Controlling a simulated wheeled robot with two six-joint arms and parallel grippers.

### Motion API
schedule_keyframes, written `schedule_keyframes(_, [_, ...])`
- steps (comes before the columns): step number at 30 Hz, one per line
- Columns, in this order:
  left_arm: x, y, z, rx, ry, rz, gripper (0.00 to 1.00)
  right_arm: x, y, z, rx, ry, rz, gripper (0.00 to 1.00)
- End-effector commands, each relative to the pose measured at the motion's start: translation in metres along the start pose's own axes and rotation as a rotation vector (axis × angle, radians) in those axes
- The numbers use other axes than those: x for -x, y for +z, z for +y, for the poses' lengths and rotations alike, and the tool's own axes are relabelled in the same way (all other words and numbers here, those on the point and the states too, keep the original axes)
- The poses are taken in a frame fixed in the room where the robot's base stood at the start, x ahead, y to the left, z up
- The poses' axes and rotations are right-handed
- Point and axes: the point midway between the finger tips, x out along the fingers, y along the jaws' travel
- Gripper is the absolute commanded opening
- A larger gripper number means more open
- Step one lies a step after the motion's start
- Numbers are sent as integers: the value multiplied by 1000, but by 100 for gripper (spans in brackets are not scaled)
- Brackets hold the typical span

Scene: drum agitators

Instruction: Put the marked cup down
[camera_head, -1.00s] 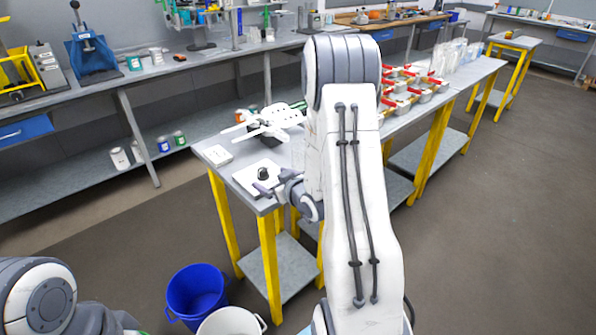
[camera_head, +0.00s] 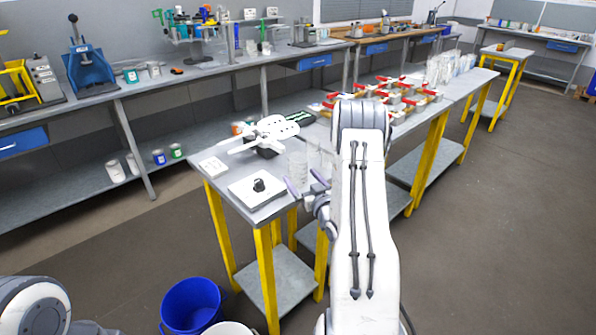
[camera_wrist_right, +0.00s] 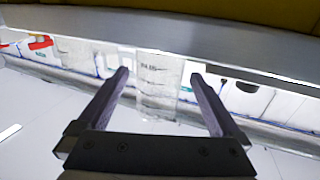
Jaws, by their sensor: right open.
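A clear cup with dark graduation marks (camera_wrist_right: 157,95) shows upright between the fingers of my right gripper (camera_wrist_right: 160,76) in the right wrist view. The fingers are spread, with a gap on each side of it. In the head view, a faint clear cup (camera_head: 298,168) stands on the near table, just behind the open purple-tipped right gripper (camera_head: 306,184). I cannot tell whether it stands inside the jaws or just beyond them. My left gripper is out of view; only part of that arm shows at lower left.
A white plate with a black knob (camera_head: 257,187) lies on the near table's (camera_head: 222,188) corner, left of my right gripper. A white bladed device (camera_head: 262,133) is behind it. Red-handled items (camera_head: 385,95) fill the table's far part. A blue bucket (camera_head: 190,306) stands below.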

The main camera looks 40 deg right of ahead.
Motion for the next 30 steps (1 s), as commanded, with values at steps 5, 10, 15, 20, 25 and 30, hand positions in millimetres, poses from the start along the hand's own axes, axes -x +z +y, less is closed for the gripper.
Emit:
schedule_keyframes(5, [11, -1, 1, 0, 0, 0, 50, -26, -2, 0, 1, -1, 2, 100])
schedule_keyframes(10, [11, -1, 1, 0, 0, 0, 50, -34, 0, 0, 0, 1, 0, 100])
schedule_keyframes(15, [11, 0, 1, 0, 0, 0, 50, -33, 0, 0, 0, 1, 0, 92])
schedule_keyframes(20, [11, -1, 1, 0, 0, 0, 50, -33, 0, 0, 1, 1, 0, 31])
schedule_keyframes(25, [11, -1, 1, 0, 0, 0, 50, -33, 0, 0, 1, 1, 0, 14])
schedule_keyframes(30, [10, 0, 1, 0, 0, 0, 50, -33, -3, 1, 1, 1, 1, 14])
